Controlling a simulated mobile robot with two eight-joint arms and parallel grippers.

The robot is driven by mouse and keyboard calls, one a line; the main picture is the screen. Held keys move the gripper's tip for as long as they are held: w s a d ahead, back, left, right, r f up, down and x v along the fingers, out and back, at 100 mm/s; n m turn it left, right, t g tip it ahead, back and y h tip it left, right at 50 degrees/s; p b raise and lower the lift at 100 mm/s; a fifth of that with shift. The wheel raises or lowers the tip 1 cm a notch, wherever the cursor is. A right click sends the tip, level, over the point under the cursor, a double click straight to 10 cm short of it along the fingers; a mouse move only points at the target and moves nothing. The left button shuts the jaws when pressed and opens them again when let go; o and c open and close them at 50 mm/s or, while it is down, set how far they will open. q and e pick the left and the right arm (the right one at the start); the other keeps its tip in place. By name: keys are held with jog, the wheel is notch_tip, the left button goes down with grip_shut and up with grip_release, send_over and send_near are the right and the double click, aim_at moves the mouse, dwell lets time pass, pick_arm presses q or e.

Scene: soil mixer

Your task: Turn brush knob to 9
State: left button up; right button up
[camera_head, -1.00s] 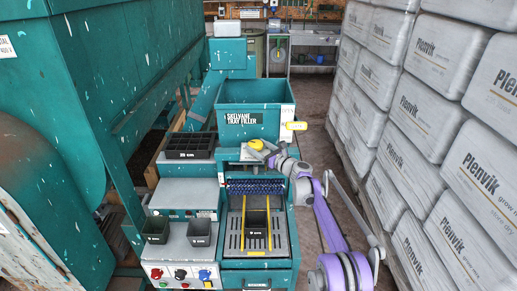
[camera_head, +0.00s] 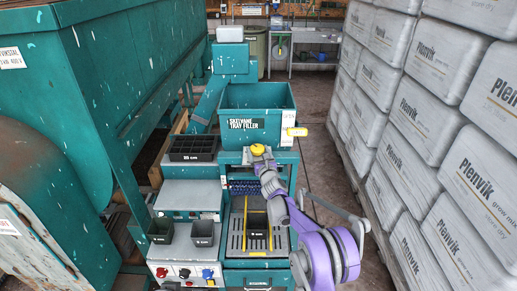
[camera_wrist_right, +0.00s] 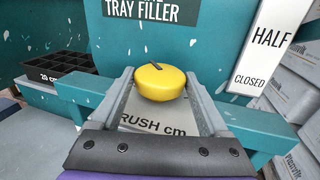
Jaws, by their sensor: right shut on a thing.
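The brush knob is a round yellow knob on the front of the teal tray filler (camera_head: 268,97). It shows in the head view (camera_head: 257,149) and large in the wrist view (camera_wrist_right: 160,83). A small dark mark is at its far edge in the wrist view. My right gripper (camera_head: 261,158) is shut on the knob, with a grey finger on each side of it in the wrist view (camera_wrist_right: 162,88). A plate below the knob reads "RUSH cm" (camera_wrist_right: 152,126); no scale numbers can be read. My left gripper is not in view.
A yellow lever (camera_head: 297,131) sticks out right of the knob, by a HALF/CLOSED label (camera_wrist_right: 270,45). Below are a blue brush roller (camera_head: 243,187) and a small black tray (camera_head: 257,224). Stacked white bags (camera_head: 400,130) stand close on the right.

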jog(key=shift+r, duration=0.1)
dwell(0.3)
jog(key=o, duration=1.2)
jog(key=shift+o, duration=0.2)
jog(key=v, duration=1)
jog(key=shift+s+b, duration=0.35)
jog(key=shift+s, duration=0.05)
jog(key=shift+d, duration=0.1)
